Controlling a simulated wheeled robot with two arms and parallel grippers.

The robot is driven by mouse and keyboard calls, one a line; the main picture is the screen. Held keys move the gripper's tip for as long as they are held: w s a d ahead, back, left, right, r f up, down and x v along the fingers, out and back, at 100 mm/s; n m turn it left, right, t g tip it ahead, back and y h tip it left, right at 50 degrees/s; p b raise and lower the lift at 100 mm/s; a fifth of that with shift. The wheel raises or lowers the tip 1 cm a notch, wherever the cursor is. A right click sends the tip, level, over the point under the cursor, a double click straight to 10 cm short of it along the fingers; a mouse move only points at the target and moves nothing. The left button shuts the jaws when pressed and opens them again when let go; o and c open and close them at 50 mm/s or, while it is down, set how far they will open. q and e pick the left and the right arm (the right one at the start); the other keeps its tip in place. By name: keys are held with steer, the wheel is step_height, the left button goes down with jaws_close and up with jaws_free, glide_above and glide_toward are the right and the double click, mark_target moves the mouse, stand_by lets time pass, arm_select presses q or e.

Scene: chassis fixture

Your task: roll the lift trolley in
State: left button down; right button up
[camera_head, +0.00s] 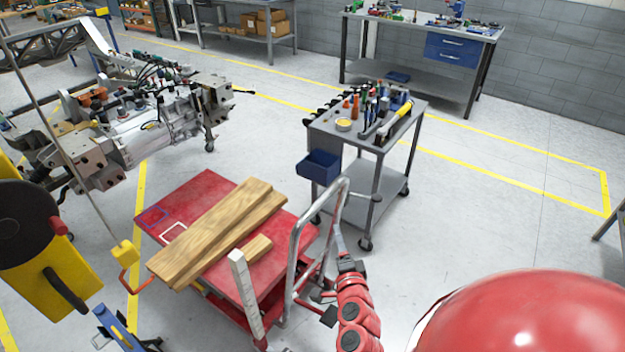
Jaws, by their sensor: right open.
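The lift trolley (190,195) has a red platform and stands at the lower centre. Wooden planks (215,230) lie across its top, with a shorter block (254,249) beside them. Its silver tubular push handle (296,240) rises at the right end. My right gripper (340,240) is open at the right upright of the handle. I cannot tell whether its fingers touch or surround the tube. My left gripper is not in view.
A grey tool cart (350,190) with a blue bin (318,167) stands just behind the trolley. A chassis assembly (150,125) stands at the left. A yellow hoist part (50,290) is at the lower left. Open floor (490,225) lies to the right.

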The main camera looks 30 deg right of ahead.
mark_target(325, 203)
steer(key=shift+y, duration=0.4)
steer(key=p+x, duration=0.1)
steer(key=x, duration=0.4)
steer(key=p+x, duration=0.1)
steer(key=x, duration=0.5)
steer(key=r+p+x, duration=0.1)
steer(key=p+x, duration=0.1)
steer(key=x, duration=0.3)
steer(key=shift+w+a, duration=0.2)
steer(key=shift+w, duration=0.35)
steer(key=shift+w+d, duration=0.2)
steer(key=shift+w, duration=0.15)
jaws_close()
